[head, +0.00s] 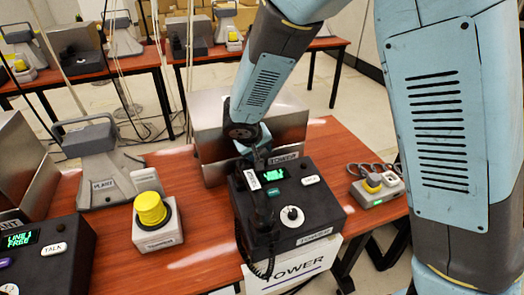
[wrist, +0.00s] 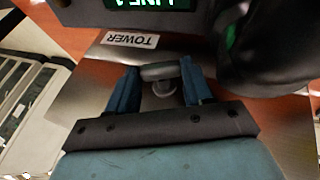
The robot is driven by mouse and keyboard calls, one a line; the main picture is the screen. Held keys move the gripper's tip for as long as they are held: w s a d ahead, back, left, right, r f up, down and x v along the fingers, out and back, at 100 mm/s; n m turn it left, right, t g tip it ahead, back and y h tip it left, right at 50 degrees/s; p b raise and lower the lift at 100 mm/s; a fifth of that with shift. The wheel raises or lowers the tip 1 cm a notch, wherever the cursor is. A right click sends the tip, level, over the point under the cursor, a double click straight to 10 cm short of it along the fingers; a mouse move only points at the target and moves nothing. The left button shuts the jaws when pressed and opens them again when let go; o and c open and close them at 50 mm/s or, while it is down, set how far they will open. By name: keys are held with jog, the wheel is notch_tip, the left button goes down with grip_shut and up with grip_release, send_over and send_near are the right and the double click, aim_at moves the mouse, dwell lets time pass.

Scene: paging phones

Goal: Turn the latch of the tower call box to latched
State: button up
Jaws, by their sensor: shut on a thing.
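The tower call box is a brushed metal box (head: 290,122) behind the black tower phone; its TOWER label (wrist: 131,39) also shows in the wrist view. In the wrist view its latch (wrist: 160,72) is a small grey bar on a round pivot, lying crosswise in the picture. My gripper (wrist: 161,84) has one blue finger at each end of this bar and is shut on it. In the head view my gripper (head: 254,150) reaches down at the box, and the latch is hidden there by my gripper and the phone.
The black tower phone (head: 318,203) with a green display and handset stands close in front of my gripper. A yellow-button box (head: 158,235) stands to its left and a small grey switch box (head: 378,186) to its right. A grey horn speaker (head: 103,172) stands further left.

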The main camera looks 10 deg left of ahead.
jog(key=shift+d, duration=0.1)
jog(key=o, duration=1)
jog(key=shift+o, duration=0.2)
jog(key=shift+r, duration=0.1)
jog(key=v, duration=1.3)
jog(key=shift+s+r, duration=0.15)
jog(key=shift+s, duration=0.1)
